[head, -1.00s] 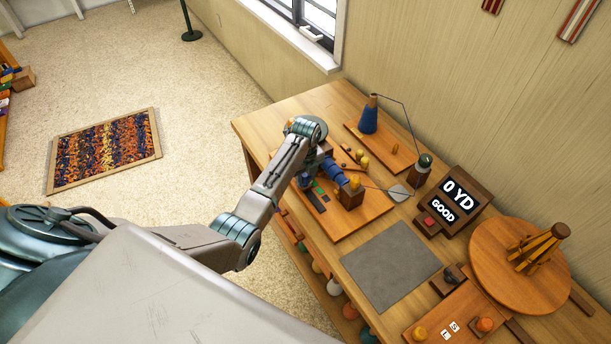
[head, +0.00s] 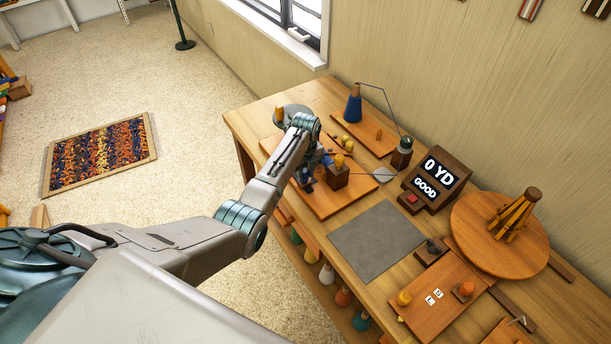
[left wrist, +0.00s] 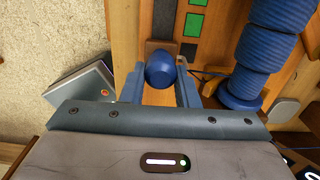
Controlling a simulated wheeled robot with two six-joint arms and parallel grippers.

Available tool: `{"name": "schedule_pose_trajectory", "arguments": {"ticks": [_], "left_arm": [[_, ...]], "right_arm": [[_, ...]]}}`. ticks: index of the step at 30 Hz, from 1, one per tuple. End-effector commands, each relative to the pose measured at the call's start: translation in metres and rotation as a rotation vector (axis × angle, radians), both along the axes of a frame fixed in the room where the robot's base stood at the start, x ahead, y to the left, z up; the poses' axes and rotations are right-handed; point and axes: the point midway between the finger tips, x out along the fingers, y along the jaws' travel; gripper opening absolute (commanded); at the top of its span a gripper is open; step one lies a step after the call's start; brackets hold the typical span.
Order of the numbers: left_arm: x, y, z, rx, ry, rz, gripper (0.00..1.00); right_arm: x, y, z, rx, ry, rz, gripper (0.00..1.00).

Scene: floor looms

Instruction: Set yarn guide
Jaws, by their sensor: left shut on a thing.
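My left gripper (left wrist: 160,92) is shut on a blue knob (left wrist: 160,72), with one finger at each side of it. The knob sits at a small brown block (left wrist: 158,46) at the end of a dark strip (left wrist: 163,18) with green squares (left wrist: 193,22) beside it. A blue ridged cylinder (left wrist: 265,48) lies to the right, apart from the fingers. In the head view my left gripper (head: 306,180) is low over the wooden winder board (head: 332,207) and hides the knob and most of the cylinder. My right gripper is not in view.
A display (head: 437,172) reads 0 YD and GOOD. A blue yarn cone (head: 353,109) stands behind, its wire reaching a dark post (head: 402,150). A bare grey mat (head: 376,241) and a round wooden turntable (head: 475,235) lie to the right.

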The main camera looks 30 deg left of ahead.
Motion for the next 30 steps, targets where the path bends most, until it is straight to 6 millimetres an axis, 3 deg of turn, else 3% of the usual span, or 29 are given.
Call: {"name": "schedule_pose_trajectory", "arguments": {"ticks": [3,7,8,11,19,23,30], "left_arm": [[-0.001,-0.006,-0.002,-0.012,0.005,-0.004,0.0],[-0.002,-0.006,-0.002,-0.012,0.006,-0.004,0.0],[-0.002,-0.006,-0.002,-0.012,0.006,-0.003,0.32],[-0.002,-0.006,-0.002,-0.01,0.005,-0.003,0.49],[-0.001,-0.004,-0.001,-0.008,0.002,-0.003,0.49],[0.0,-0.004,0.007,-0.008,0.0,-0.003,0.49],[0.001,-0.005,0.05,-0.007,-0.004,-0.003,0.49]], "right_arm": [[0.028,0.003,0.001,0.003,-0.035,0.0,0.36],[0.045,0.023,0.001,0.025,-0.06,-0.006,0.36],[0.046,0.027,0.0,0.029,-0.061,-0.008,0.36],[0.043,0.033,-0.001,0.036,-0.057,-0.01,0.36],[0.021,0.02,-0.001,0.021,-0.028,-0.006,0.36],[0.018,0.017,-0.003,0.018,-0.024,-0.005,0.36],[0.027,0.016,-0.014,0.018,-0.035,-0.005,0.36]]}}
